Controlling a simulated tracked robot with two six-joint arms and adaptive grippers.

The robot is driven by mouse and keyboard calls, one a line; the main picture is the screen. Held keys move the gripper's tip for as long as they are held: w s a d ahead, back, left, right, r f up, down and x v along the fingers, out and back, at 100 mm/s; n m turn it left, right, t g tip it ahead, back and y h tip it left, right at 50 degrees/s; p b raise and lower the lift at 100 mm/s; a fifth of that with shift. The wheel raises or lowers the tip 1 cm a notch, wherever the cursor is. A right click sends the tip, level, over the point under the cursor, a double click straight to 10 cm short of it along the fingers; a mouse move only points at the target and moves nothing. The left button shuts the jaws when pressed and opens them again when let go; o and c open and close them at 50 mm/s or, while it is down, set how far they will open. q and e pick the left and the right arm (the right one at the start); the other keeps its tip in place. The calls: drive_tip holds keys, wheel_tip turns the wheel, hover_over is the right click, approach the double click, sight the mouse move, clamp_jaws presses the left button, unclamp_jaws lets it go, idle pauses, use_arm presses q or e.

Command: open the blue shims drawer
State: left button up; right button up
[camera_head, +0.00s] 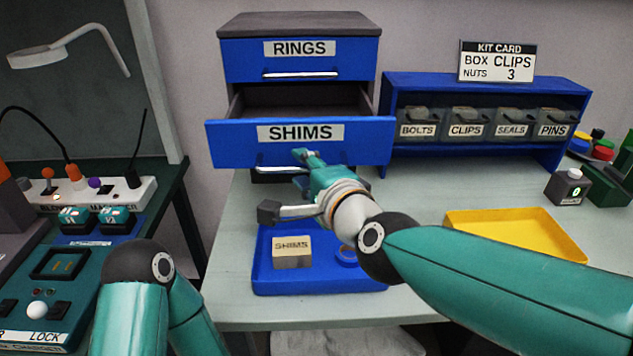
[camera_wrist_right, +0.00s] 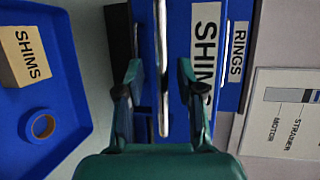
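The blue shims drawer (camera_head: 232,135) is pulled out from its cabinet, and part of its open inside shows behind the front. Its pale bar handle (camera_head: 268,169) is on the front below the label. My right gripper (camera_head: 303,160) is at the handle. In the right wrist view the handle bar (camera_wrist_right: 163,60) lies between the two fingers of the right gripper (camera_wrist_right: 157,85), with gaps on both sides, so the fingers are open around it. My left arm shows at the lower left, but its gripper is out of view.
The closed rings drawer (camera_head: 244,60) is above. A blue tray (camera_head: 270,284) with a shims box (camera_head: 292,252) and a blue ring (camera_head: 346,255) lies below my right arm. A yellow tray (camera_head: 515,222) and a blue bin rack (camera_head: 430,82) are to the right.

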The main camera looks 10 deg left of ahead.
drive_tip(key=v, duration=1.1)
drive_tip(key=shift+s, duration=0.3)
drive_tip(key=shift+d, duration=0.1)
